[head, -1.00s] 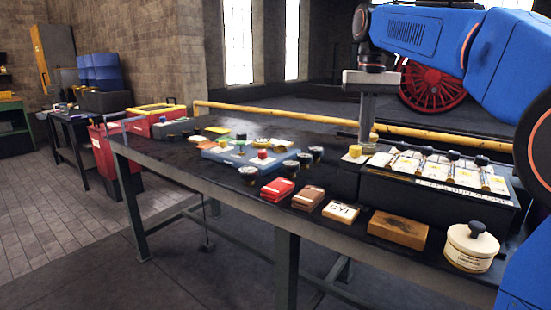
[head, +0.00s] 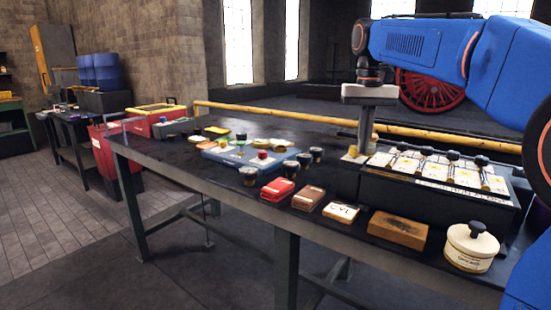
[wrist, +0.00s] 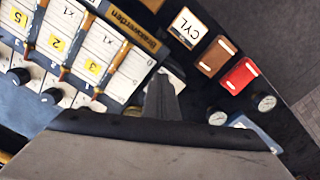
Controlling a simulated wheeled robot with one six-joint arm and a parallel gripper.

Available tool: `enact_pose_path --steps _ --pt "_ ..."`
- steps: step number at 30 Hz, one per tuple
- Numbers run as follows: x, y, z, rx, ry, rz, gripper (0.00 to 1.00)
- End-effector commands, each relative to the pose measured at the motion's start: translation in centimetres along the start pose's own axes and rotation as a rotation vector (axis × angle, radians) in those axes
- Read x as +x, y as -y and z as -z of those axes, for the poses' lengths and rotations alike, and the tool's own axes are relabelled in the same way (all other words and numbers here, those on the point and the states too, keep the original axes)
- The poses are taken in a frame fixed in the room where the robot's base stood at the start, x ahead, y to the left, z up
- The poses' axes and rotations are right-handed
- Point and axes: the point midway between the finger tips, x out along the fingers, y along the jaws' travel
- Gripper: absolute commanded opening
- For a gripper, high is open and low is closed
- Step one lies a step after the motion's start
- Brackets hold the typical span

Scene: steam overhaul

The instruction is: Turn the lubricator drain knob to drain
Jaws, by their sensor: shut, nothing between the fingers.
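The lubricator (head: 430,197) is a dark box on the right of the bench, its top lined with white numbered cards and black knobs. In the wrist view its cards and knobs (wrist: 72,50) fill the upper left. A small yellow knob on a white plate (head: 352,157) sits at the box's left end; I take it for the drain knob, but cannot read its setting. My gripper (head: 363,150) is shut and empty, pointing down beside this knob. In the wrist view my fingers (wrist: 160,103) hide most of the white plate; whether they touch the knob I cannot tell.
A red block (head: 278,190), a brown block (head: 308,198), a white CYL block (head: 341,212), a wooden block (head: 398,229) and a cream lidded pot (head: 470,247) line the front edge.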

Motion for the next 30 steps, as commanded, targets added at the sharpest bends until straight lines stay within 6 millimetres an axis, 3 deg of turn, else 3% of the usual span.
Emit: enact_pose_path --steps 30 --pt "0.0 1.6 -0.2 -0.001 -0.001 0.0 0.0"
